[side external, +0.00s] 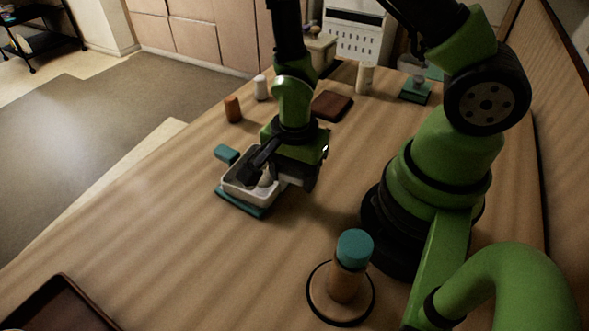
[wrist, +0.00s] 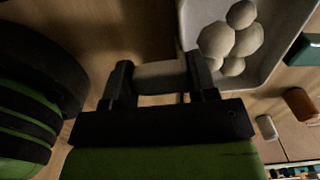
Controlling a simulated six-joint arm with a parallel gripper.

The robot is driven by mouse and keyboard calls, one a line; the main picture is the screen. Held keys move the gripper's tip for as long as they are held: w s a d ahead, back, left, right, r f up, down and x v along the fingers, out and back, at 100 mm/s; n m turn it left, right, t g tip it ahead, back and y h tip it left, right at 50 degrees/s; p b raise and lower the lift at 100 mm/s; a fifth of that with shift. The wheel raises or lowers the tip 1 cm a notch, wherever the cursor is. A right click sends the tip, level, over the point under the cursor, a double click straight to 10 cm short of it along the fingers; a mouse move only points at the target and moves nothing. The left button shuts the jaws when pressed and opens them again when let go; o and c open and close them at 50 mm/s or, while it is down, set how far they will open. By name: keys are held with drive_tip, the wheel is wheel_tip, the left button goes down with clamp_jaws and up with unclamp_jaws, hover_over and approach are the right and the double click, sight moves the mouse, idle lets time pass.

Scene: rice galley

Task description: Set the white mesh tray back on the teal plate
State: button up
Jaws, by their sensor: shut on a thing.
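The white mesh tray (side external: 237,188) is upright over the teal plate (side external: 240,204), whose edge shows below it at the near left. I cannot tell whether they touch or a small gap remains. In the wrist view the tray (wrist: 278,62) holds several pale round balls (wrist: 230,40). My gripper (side external: 260,162) is at the tray's right side in the side view. In the wrist view my gripper (wrist: 160,80) has its two black fingers shut on a pale piece beside the tray wall, apparently the tray's handle. The gripper hides part of the tray in the side view.
A teal block (side external: 227,153) lies close behind the tray. An orange-brown shaker (side external: 233,109), a white shaker (side external: 261,87) and a brown board (side external: 332,106) stand further back.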

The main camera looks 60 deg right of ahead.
drive_tip(key=shift+f, duration=0.15)
drive_tip(key=o, duration=1.1)
drive_tip(key=shift+c, duration=0.2)
drive_tip(key=shift+s, duration=0.25)
drive_tip(key=shift+w+r, duration=0.1)
drive_tip(key=shift+r, duration=0.2)
drive_tip(key=shift+w+r, duration=0.2)
drive_tip(key=shift+r, duration=0.8)
drive_tip(key=shift+w+r, duration=0.2)
drive_tip(key=shift+r, duration=0.85)
drive_tip(key=shift+w+r, duration=0.2)
drive_tip(key=shift+r, duration=0.8)
drive_tip(key=shift+r, duration=0.1)
drive_tip(key=shift+o, duration=0.2)
